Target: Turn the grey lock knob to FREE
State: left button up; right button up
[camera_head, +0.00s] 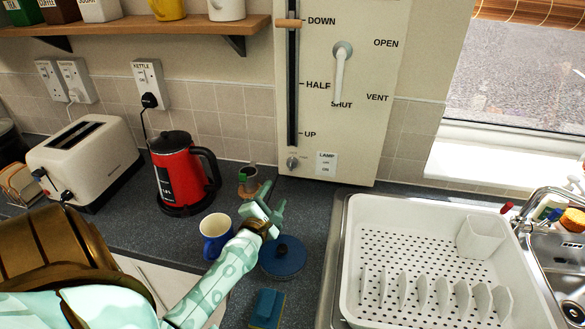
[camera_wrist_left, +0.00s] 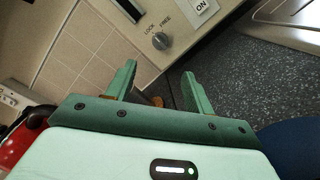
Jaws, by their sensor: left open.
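The small round grey lock knob (camera_head: 293,163) sits low on the cream panel (camera_head: 360,140), below the black slot with the UP mark. In the left wrist view the knob (camera_wrist_left: 161,41) shows just beyond my fingers, below the words LOCK and FREE. I cannot tell which word it points to. My left gripper (camera_head: 272,195) is open and empty, below and a little left of the knob. In the left wrist view its green fingers (camera_wrist_left: 159,73) stand apart, with the knob ahead of the gap, not touched. My right gripper is not in view.
A LAMP switch (camera_head: 326,163) is right of the knob. Below my gripper are a blue mug (camera_head: 215,232), a blue round lid (camera_head: 283,257) and a sponge (camera_head: 267,308). A red kettle (camera_head: 180,175) stands left, a white dish rack (camera_head: 380,212) right.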

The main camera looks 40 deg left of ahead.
aim_at(290, 167)
pick_arm(q)
jog(key=b+x, duration=0.3)
jog(key=x, duration=1)
jog(key=shift+w+a, duration=0.1)
jog(key=shift+w, duration=0.15)
jog(key=c, duration=1)
